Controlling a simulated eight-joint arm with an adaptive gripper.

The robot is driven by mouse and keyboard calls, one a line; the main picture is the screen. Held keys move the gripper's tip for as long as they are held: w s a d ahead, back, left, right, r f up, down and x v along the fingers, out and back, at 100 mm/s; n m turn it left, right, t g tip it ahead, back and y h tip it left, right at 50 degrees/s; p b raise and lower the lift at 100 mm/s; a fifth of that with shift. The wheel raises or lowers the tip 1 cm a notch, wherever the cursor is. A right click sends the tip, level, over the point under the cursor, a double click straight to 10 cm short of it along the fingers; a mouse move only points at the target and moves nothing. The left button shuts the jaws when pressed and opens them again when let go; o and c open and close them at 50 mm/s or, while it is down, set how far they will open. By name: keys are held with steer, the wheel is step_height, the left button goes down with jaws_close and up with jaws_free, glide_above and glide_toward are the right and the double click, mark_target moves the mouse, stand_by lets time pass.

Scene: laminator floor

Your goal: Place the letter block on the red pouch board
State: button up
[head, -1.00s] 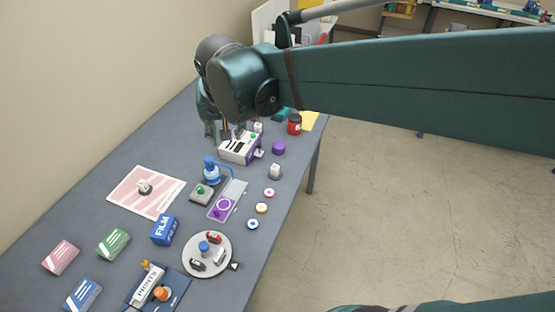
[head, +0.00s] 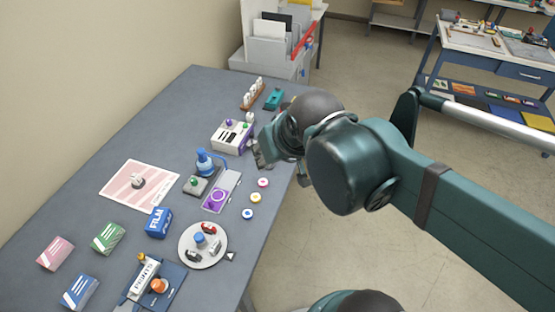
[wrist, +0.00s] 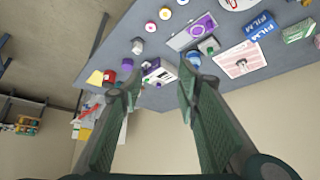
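The red pouch board (head: 118,188) is a pink-and-white striped sheet lying flat at the left of the table; it also shows in the wrist view (wrist: 255,58). A small grey-and-white piece (head: 138,182) sits on it. A small pale block with a grey lower part (wrist: 138,46) stands near the table edge in the wrist view; it may be the letter block, but no letter is readable. In the head view my arm hides that spot. My gripper (wrist: 158,84) is open and empty, its fingers wide apart, above the table's right edge beside the white machine.
A blue film box (head: 160,222) and round tray (head: 203,262) stand nearer. Open floor lies right of the table.

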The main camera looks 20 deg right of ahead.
steer(key=shift+s+d+f, duration=0.2)
steer(key=shift+s+f, duration=0.05)
steer(key=shift+s, duration=0.2)
steer(key=shift+s+d+f, duration=0.2)
steer(key=shift+s, duration=0.25)
steer(key=shift+f, duration=0.15)
